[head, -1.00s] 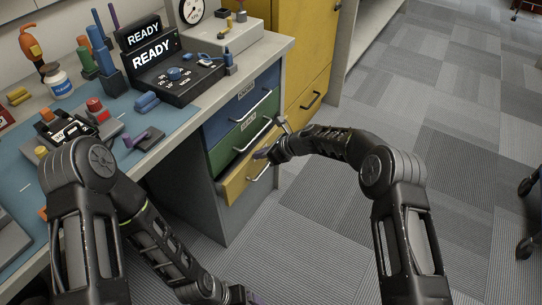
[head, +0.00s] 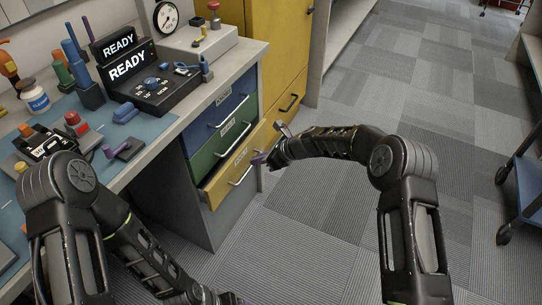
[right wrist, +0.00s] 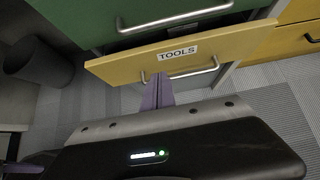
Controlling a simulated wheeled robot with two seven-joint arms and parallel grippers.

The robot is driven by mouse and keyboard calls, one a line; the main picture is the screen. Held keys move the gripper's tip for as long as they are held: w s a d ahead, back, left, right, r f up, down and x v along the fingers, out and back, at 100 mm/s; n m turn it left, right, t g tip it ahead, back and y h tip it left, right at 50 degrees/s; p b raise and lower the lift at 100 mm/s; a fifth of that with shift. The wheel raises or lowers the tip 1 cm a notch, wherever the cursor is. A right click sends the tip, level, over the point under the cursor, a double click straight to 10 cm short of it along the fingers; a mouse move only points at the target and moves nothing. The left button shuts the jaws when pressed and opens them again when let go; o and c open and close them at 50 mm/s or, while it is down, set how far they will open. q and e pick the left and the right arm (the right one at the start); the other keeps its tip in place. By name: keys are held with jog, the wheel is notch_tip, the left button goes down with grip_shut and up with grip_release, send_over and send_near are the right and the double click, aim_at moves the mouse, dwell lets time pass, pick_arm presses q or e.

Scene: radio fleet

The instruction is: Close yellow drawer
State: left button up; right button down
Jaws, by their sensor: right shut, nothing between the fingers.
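The yellow drawer (head: 215,192) is the lowest of three in the desk cabinet and stands partly open, its front jutting past the green drawer above. In the right wrist view its front (right wrist: 225,45) carries a TOOLS label and a silver bar handle (right wrist: 205,73). My right gripper (head: 259,159) is beside the drawer's right end in the head view. Its purple fingers (right wrist: 158,92) are shut and empty, pointing at the drawer front near the handle; I cannot tell whether they touch. My left gripper is at the bottom edge of the head view, its fingers cut off.
The blue drawer (head: 218,112) and green drawer (head: 215,150) above look shut. A tall yellow cabinet (head: 275,50) stands behind the desk. The desk top holds a READY console (head: 150,85) and several small parts. A wheeled cart (head: 525,195) is at the right; carpet between is clear.

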jog(key=v, duration=0.6)
jog(key=shift+p, duration=0.3)
jog(key=shift+s+d, duration=0.1)
jog(key=shift+s, duration=0.05)
